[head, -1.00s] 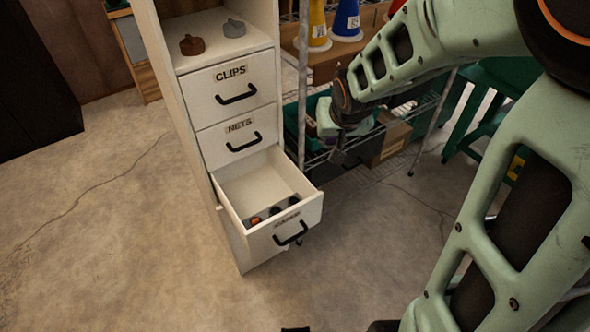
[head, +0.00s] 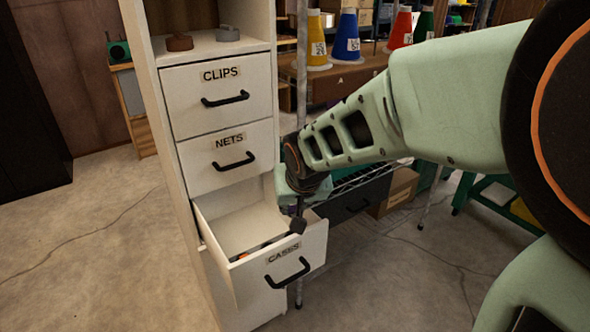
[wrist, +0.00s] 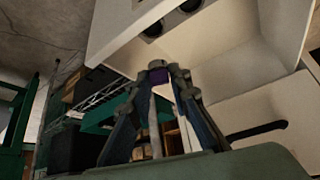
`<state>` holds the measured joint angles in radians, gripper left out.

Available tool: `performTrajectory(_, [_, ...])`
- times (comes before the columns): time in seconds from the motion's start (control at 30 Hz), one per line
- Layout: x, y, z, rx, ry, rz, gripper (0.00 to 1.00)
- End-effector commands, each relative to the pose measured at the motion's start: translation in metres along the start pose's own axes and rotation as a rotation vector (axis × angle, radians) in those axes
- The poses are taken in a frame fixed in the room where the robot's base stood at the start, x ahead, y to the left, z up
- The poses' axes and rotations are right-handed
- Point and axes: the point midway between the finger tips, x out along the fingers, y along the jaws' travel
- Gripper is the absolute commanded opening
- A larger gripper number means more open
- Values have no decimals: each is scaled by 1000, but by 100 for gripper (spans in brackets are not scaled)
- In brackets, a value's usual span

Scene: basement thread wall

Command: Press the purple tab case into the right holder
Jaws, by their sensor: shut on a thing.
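My gripper (head: 299,208) hangs above the right side of the open drawer labelled CASES (head: 283,268). It is shut on a small dark piece, the purple tab case (head: 298,226), which looks nearly black in the head view. In the wrist view my gripper (wrist: 158,74) has its fingertips closed around the case (wrist: 157,76), and a purple patch shows between them. The case is apart from the drawer floor, near the front wall's height.
Inside the drawer lie dark round pieces (wrist: 153,28) and an orange one (head: 243,256). Shut drawers labelled NETS (head: 230,158) and CLIPS (head: 219,95) are above. A wire rack (head: 365,176) stands behind to the right. Coloured thread cones (head: 347,38) stand at the back. Floor at left is clear.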

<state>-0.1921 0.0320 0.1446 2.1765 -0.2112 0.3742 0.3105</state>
Motion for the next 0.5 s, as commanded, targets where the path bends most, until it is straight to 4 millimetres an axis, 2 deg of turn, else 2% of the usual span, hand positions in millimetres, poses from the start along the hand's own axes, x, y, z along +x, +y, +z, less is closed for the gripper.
performTrajectory(0.27, [8,-2,5,-2,0,-1,8])
performTrajectory(0.5, [24,-2,16,-2,-1,-1,8])
